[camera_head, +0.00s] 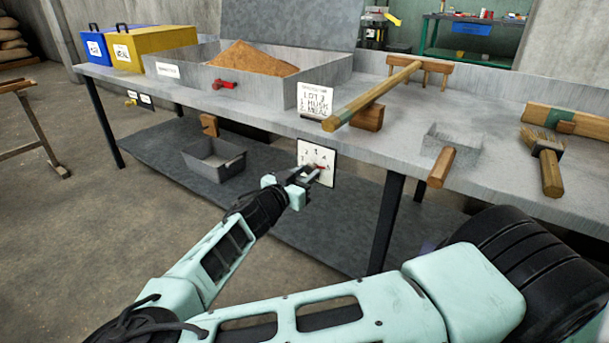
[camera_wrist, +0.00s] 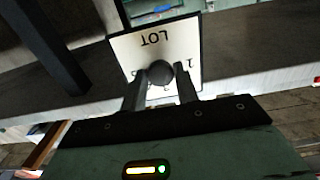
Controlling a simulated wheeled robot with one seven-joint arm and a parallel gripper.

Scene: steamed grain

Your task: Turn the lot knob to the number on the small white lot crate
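The lot dial is a white plate (camera_head: 317,164) on the front of the bench, with numbers and a red mark partly hidden by my gripper (camera_head: 309,175). In the wrist view the plate (camera_wrist: 158,40) reads LOT upside down. A dark round knob (camera_wrist: 160,72) sits between the two fingers of my gripper (camera_wrist: 161,88). The fingers stand on either side of the knob, very close to it; I cannot tell whether they press on it. The knob's setting is not clear. A white card (camera_head: 315,100) on the bench reads LOT 2, with HUSK and MEAL below. I cannot make out a small white lot crate.
A grey trough (camera_head: 325,72) of brown grain stands on the bench, with blue (camera_head: 97,47) and yellow (camera_head: 155,45) boxes to its left. A bench leg (camera_head: 386,222) stands right of my gripper.

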